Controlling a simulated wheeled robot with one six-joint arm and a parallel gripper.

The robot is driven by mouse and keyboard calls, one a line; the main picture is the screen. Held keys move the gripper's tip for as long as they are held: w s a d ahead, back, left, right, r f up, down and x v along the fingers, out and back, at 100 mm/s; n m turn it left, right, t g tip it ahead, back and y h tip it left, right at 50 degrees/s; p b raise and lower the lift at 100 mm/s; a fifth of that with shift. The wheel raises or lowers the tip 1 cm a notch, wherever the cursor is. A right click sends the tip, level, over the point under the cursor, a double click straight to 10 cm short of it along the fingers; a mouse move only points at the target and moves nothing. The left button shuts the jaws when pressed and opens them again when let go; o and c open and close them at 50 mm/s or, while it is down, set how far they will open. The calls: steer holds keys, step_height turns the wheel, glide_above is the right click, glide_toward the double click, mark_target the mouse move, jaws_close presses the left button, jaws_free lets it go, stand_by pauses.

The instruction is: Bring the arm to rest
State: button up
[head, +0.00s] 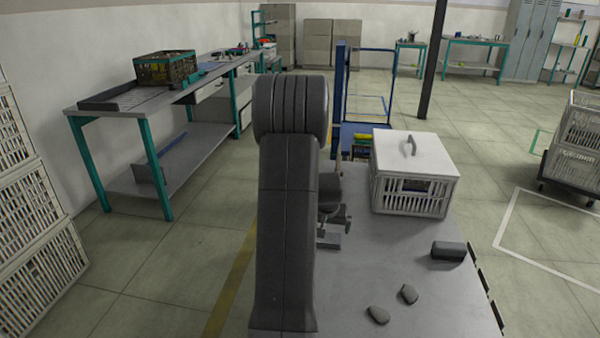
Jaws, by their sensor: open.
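My own arm (287,200) stands upright in the middle of the head view, its thick grey links folded up in front of the work table (385,270).
A white slatted crate (410,205) with a lid and handle stands at the table's back. A dark block (448,251) and two grey stone-like pieces (378,314) lie nearer. A bench (185,90) stands left; stacked crates (40,240) stand far left. The floor between is clear.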

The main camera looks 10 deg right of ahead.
mark_target(327, 242)
steer(key=b+x, duration=0.1)
steer(key=x, duration=1)
steer(key=shift+f+b, duration=0.35)
steer(key=shift+f, duration=0.1)
step_height(327, 242, up, 2)
steer(key=shift+r+p, duration=0.2)
steer(key=shift+p, duration=0.15)
steer(key=shift+r, duration=0.65)
steer(key=shift+f, duration=0.1)
